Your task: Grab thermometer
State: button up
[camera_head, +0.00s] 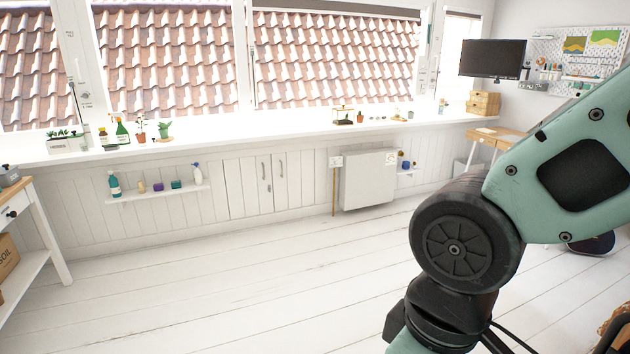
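I cannot make out a thermometer for certain. A thin dark upright item (74,101) stands by the left window post, too small to identify. Small marked fittings (422,77) sit on the right window post, also too small to tell. My arm fills the right side of the view, teal with black joints. My gripper is out of view, so what it holds is hidden.
A long white sill (270,127) carries a planter box (66,144), a green spray bottle (122,132) and small pots. Below are a shelf (157,192) with bottles and a radiator (368,180). A wooden-topped table (38,223) stands left. The white floor (210,290) is clear.

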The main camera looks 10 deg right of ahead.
aim_at(441, 101)
jog(key=i+u, duration=0.15)
jog(key=i, duration=1.85)
jog(key=i+l+z, duration=0.15)
jog(key=i+z, duration=0.8)
jog(key=i+j+z, duration=0.25)
jog(key=i+z, duration=0.2)
jog(key=i+j+z, duration=0.1)
jog(key=i+z, duration=0.4)
jog(key=i, duration=1.3)
jog(key=i+u, duration=0.1)
jog(key=i, duration=0.55)
jog(key=i+l, duration=0.1)
jog(key=i, duration=0.55)
jog(key=i+l+u, duration=0.15)
jog(key=i, duration=0.5)
jog(key=i+l+u, duration=0.1)
jog(key=i+u, duration=0.3)
jog(key=i+l+u, duration=0.2)
jog(key=u, duration=0.2)
jog(key=i+l+u, duration=0.9)
jog(key=l, duration=0.2)
jog(key=l+u, duration=0.15)
jog(key=l, duration=0.2)
